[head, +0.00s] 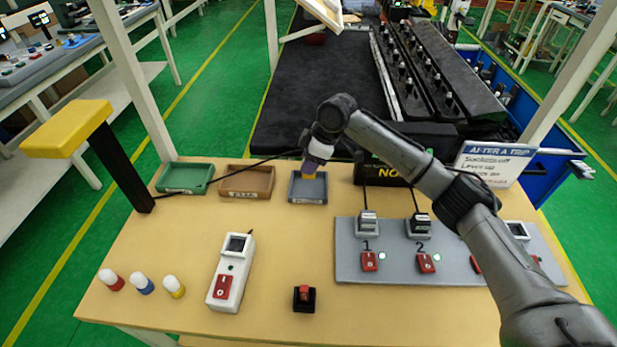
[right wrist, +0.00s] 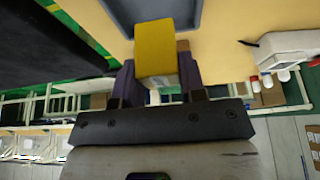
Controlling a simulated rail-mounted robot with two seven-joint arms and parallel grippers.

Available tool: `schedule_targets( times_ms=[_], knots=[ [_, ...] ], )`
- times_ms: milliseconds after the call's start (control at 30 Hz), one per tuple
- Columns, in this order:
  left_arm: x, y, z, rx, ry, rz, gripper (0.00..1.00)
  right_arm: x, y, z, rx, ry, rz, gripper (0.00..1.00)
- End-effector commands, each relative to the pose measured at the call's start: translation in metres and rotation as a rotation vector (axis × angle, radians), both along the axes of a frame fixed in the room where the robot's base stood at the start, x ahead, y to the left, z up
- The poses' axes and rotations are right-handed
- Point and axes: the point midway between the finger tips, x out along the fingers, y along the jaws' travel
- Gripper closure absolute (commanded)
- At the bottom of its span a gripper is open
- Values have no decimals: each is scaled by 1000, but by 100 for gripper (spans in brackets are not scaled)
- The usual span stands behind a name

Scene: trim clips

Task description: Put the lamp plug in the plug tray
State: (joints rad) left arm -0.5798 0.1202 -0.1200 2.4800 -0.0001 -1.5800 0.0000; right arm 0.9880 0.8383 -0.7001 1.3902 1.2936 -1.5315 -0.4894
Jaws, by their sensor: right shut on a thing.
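My right gripper (head: 311,163) is shut on a yellow block-shaped plug (head: 308,168), which I take to be the lamp plug. The plug (right wrist: 155,45) also shows large between the fingers in the right wrist view (right wrist: 157,78). In the head view the plug is over the back part of the blue-grey tray (head: 308,199); its label is too small to read. I cannot tell whether the plug touches the tray. A black cable runs from the base of the yellow-headed lamp (head: 70,130) towards the gripper. My left gripper is not in view.
A brown tray (head: 247,194) and a green tray (head: 183,189) stand to the left. A grey panel (head: 385,272) with two plugged-in blocks and red switches lies at right. A white switch box (head: 231,271) and a red button (head: 304,297) are nearer the front.

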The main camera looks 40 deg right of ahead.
Motion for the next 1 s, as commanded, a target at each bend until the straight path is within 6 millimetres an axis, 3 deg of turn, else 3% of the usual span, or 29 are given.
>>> schedule_targets(
  times_ms=[400,833,867,1000],
  knots=[
    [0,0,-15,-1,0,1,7,0,0,-47,-1,-1,0,87],
    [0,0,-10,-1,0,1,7,0,0,-51,0,0,0,87],
    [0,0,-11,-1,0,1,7,0,0,-52,0,0,0,60],
    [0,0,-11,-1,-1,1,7,0,0,-52,0,0,0,47]
  ],
)
